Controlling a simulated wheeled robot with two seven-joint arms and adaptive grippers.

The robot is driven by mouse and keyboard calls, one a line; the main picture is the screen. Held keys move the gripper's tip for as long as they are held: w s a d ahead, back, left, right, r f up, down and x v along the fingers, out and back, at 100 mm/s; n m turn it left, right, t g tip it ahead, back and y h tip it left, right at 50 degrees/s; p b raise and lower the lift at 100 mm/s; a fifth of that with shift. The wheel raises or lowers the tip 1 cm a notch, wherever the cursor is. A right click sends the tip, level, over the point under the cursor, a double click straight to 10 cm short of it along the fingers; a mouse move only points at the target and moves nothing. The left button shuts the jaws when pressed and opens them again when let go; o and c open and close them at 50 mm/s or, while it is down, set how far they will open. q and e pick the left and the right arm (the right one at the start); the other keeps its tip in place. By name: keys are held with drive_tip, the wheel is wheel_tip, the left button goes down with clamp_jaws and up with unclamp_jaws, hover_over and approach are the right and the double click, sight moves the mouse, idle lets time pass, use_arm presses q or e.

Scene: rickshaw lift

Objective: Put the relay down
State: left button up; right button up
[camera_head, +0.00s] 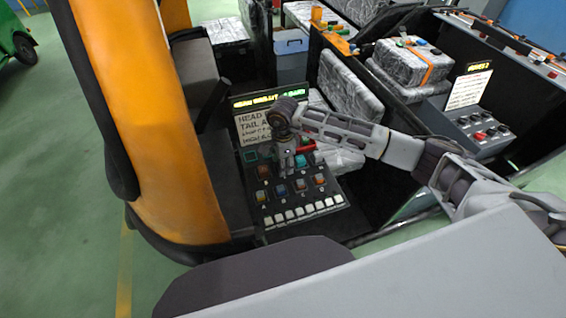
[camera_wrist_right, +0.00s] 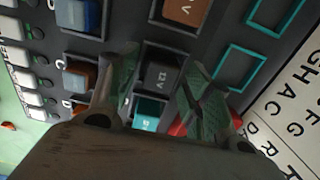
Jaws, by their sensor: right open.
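My right gripper (camera_head: 288,170) points down over the dark relay panel (camera_head: 258,212). Its fingers (camera_wrist_right: 160,88) are open in the right wrist view. A dark relay (camera_wrist_right: 163,75) with light lettering lies between the fingertips, over the panel; I cannot tell whether it is fully seated or whether a finger touches it. A brown relay (camera_wrist_right: 180,12), a blue relay (camera_wrist_right: 86,14) and a teal one (camera_wrist_right: 147,114) are around it. Two teal-outlined squares (camera_wrist_right: 243,66) look empty. The gripper hides part of the panel in the head view. My left gripper is not in view.
A label board (camera_head: 252,125) stands behind the panel, and a row of white switches (camera_head: 305,210) lies along its front. A red part (camera_head: 306,148) is close by the gripper. An orange vehicle frame (camera_head: 165,130) rises at left. Wrapped bundles (camera_head: 345,85) stand behind.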

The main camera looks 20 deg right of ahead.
drive_tip(key=shift+r, duration=0.15)
drive_tip(key=shift+r, duration=0.2)
wheel_tip(320, 180, up, 12)
drive_tip(key=b, duration=0.2)
drive_tip(key=shift+f, duration=0.2)
idle(0.3)
idle(0.7)
